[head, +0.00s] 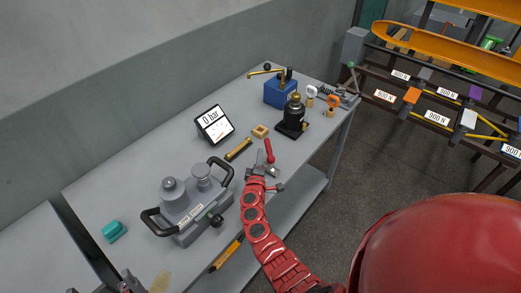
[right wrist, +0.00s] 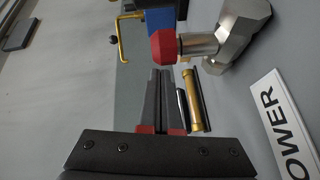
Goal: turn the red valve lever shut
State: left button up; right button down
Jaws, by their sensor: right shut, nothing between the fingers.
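The red lever (head: 268,151) stands up from a small metal fitting near the front edge of the grey workbench. In the right wrist view a red end (right wrist: 163,46) sits on a metal stem joined to a grey metal body (right wrist: 240,32). My right gripper (head: 260,160) is just left of the lever in the head view. Its fingers (right wrist: 160,78) are shut and empty, with their tips just below the red end in the wrist picture; I cannot tell whether they touch. Part of what looks like my left gripper (head: 127,284) shows at the bottom edge; its jaws are unclear.
A display (head: 213,125) reads "0 bar". A grey device with black handles (head: 187,207) stands at left. A black bottle jack (head: 293,118) and blue box (head: 280,92) stand farther back. A label (right wrist: 286,124) shows "OWER".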

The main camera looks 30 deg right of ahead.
jog(key=shift+x, duration=1.5)
jog(key=shift+b, duration=0.3)
jog(key=shift+w+d+r+m+g+h+b, duration=0.1)
jog(key=shift+d+m+g+h+b, duration=0.15)
jog(key=shift+m+h+b, duration=0.3)
